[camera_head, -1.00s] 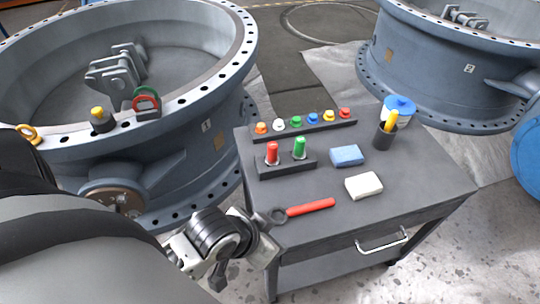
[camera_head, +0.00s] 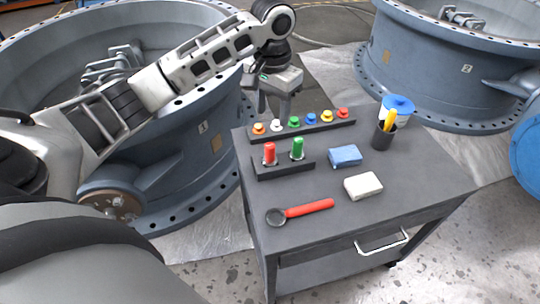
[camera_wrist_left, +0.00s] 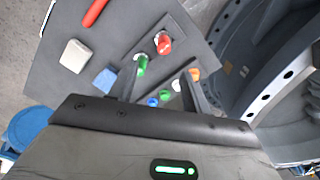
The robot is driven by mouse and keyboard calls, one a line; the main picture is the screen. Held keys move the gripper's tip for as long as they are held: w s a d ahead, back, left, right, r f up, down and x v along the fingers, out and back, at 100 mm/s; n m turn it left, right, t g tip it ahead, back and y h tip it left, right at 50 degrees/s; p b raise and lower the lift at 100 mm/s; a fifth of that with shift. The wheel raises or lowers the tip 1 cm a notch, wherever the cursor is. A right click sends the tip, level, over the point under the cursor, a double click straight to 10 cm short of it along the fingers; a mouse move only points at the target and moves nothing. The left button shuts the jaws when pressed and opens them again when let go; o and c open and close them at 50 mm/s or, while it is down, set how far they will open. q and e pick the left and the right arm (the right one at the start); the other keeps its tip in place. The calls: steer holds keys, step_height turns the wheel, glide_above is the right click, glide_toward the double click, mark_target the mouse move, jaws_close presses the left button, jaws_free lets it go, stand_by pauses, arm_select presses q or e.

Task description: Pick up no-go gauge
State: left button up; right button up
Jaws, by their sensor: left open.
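A gauge with a red handle (camera_head: 269,153) and one with a green handle (camera_head: 298,147) stand upright in a dark block (camera_head: 285,168) on the cart. Red commonly marks a no-go gauge, but I can read no label. In the left wrist view the red gauge (camera_wrist_left: 164,43) and green gauge (camera_wrist_left: 141,64) show beyond and between the fingers. My left gripper (camera_head: 273,108) is open and empty, fingers pointing down, above the cart's far left corner, behind the gauge block. It also shows in the left wrist view (camera_wrist_left: 161,68). My right gripper is out of view.
A rack (camera_head: 303,129) of several coloured knobs lies behind the gauges. A blue block (camera_head: 345,156), white block (camera_head: 363,186), red-handled tool (camera_head: 305,209) and dark cup (camera_head: 384,136) share the cart top (camera_head: 420,180). A large valve (camera_head: 205,130) stands close left.

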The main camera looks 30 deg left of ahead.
mark_target(270, 145)
arm_select(q)
steer(key=f, duration=0.5)
steer(key=f+b, duration=0.1)
steer(key=f, duration=0.3)
steer(key=f+b, duration=0.1)
steer(key=f, duration=0.4)
steer(key=shift+w+a+f, duration=0.15)
steer(key=shift+a+f, duration=0.15)
steer(key=shift+a, duration=0.1)
jaws_close()
